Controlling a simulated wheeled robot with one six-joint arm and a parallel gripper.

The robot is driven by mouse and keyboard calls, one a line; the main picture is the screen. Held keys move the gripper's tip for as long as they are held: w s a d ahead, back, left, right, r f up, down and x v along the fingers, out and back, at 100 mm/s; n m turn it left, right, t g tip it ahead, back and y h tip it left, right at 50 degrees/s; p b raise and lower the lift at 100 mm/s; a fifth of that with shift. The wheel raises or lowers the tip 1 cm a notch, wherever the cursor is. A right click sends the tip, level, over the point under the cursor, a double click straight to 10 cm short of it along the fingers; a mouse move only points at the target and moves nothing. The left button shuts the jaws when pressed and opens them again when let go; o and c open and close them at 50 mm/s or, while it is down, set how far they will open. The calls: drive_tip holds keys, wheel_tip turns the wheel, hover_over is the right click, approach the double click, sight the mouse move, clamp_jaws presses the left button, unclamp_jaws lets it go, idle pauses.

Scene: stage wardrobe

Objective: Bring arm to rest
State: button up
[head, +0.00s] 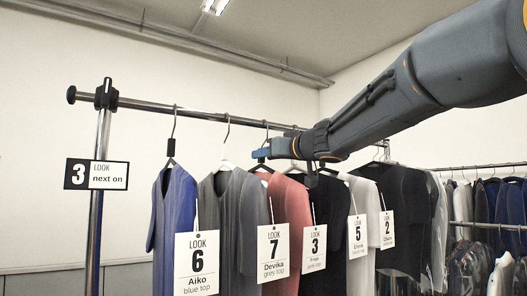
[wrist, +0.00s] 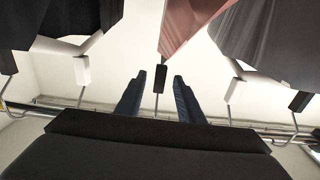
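My gripper (head: 263,153) reaches in from the right in the head view, just below the rail and at the hanger tops. In the wrist view its two blue-grey fingers (wrist: 158,98) stand apart, with a gap on each side of the dark block on the pink top's hanger (wrist: 160,79). The fingers do not appear to touch it. The pink top (head: 288,198) hangs on the rail (head: 215,115) with a "LOOK 3" tag (head: 314,248). My arm covers part of the rail and some hangers behind it.
A blue top (head: 173,205) and a grey top (head: 232,205) hang left of the pink one; black and white tops hang right. A "3 LOOK next on" sign (head: 97,174) is on the left post. Another clothes rack (head: 480,168) stands at right.

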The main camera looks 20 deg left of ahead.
drive_tip(key=shift+x, duration=0.85)
clamp_jaws()
drive_tip(key=shift+r, duration=0.2)
drive_tip(key=shift+r, duration=1.5)
drive_tip(key=shift+d, duration=0.1)
